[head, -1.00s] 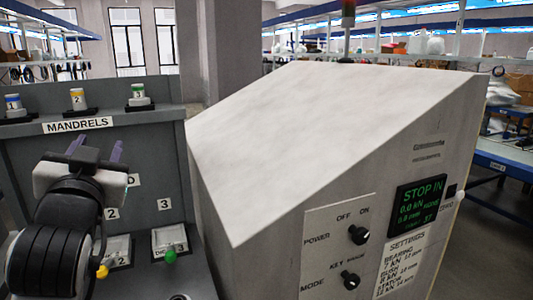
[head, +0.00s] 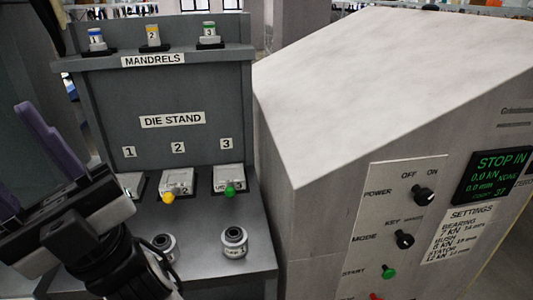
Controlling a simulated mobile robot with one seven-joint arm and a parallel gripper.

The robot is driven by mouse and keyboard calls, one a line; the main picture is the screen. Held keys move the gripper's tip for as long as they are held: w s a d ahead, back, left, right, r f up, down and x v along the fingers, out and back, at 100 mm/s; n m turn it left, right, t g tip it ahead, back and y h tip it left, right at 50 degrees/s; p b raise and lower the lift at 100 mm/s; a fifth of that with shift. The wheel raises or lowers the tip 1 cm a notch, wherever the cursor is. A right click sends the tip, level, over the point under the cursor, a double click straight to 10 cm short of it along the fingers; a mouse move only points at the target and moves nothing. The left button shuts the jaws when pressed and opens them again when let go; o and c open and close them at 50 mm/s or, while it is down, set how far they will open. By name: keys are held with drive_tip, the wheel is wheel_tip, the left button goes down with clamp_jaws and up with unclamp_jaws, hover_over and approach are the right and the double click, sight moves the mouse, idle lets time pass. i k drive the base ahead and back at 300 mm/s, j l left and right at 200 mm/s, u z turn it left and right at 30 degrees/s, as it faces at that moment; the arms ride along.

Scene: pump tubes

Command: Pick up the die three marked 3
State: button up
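The die three (head: 229,180) is a pale block with a green knob on its front. It sits on the die stand below the number 3, at the right end of the row. The die two (head: 176,183), with a yellow knob, sits to its left. The die one (head: 132,184) is partly hidden behind my arm. My gripper (head: 14,150) is at the left edge of the picture, well left of die three and apart from it. Its two purple fingers are spread with nothing seen between them, though one is cut off by the picture's edge.
Two metal cylindrical parts, one (head: 234,242) on the right and one (head: 164,246) near my arm, stand on the grey bench (head: 205,262). Several mandrels (head: 153,38) stand on the shelf above. A large pale machine cabinet (head: 330,205) with knobs and a screen blocks the right side.

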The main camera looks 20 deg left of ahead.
sight(228, 178)
drive_tip(key=u, duration=1.45)
drive_tip(key=l+u, duration=0.65)
drive_tip(key=k+l, duration=0.1)
drive_tip(key=l, duration=0.25)
drive_tip(key=k+l, duration=0.1)
drive_tip(key=l, duration=0.3)
drive_tip(key=k+l, duration=0.1)
drive_tip(key=l, duration=0.25)
